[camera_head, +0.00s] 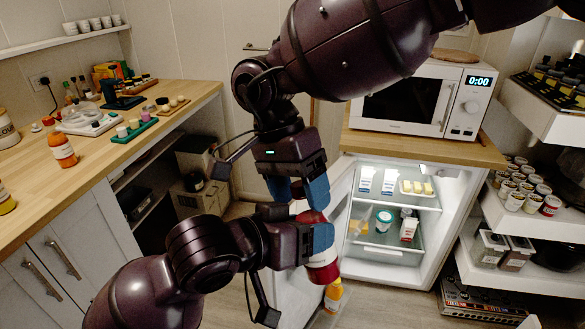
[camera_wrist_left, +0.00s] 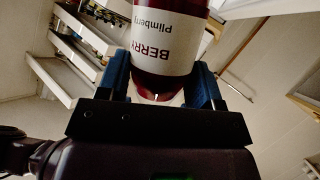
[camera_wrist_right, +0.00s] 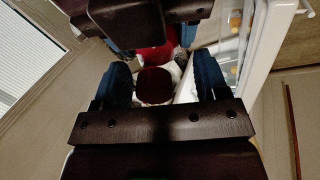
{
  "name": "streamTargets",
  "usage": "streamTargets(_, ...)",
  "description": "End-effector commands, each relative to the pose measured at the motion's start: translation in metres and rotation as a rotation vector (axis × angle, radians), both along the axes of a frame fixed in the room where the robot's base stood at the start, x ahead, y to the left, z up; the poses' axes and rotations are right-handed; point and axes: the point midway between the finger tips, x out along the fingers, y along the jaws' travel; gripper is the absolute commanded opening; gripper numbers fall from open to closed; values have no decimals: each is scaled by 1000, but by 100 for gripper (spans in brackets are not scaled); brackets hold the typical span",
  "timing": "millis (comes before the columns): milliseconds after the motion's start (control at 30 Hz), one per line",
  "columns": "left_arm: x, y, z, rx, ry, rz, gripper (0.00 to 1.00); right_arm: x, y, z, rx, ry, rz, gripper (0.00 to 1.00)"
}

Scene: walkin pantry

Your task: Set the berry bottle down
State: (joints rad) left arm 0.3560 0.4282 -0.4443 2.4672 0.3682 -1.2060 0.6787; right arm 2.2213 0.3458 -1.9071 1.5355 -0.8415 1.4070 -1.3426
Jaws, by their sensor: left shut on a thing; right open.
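The berry bottle (camera_head: 322,270) is dark red with a white label and is partly hidden behind my left gripper (camera_head: 318,242) in the head view. My left gripper is shut on the bottle and holds it in front of the open fridge. In the left wrist view the bottle's label (camera_wrist_left: 165,42) reads BERRY, upside down, between the blue fingers. My right gripper (camera_head: 299,190) is just above the left one, open, its fingers at the bottle's upper end. In the right wrist view a dark red round part of the bottle (camera_wrist_right: 153,86) lies between the spread fingers; contact cannot be told.
The fridge (camera_head: 388,248) stands open with cartons and tubs inside; an orange bottle (camera_head: 333,296) sits low by its door. A microwave (camera_head: 420,98) is above. The left wooden counter (camera_head: 95,165) holds several items, with bare wood along its front. Stocked shelves (camera_head: 535,216) line the right.

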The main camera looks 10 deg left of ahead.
Motion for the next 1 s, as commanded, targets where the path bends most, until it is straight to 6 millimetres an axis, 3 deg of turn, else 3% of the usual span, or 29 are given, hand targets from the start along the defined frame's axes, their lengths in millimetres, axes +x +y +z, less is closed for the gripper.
streamTargets(433, 0, 0, 1, -1, -2, 0, 26, -2, -3, -7, 0, 0, 0, 66)
streamTargets(833, -1, -1, 2, -3, -4, -5, 27, -1, -1, -7, 4, -2, 1, 6)
streamTargets(867, -1, -2, 2, -4, -4, -6, 65, -1, -1, -6, 4, -2, 0, 0)
streamTargets(1000, -1, -1, 2, -3, -4, -5, 86, -1, -1, -6, 4, -2, 0, 0)
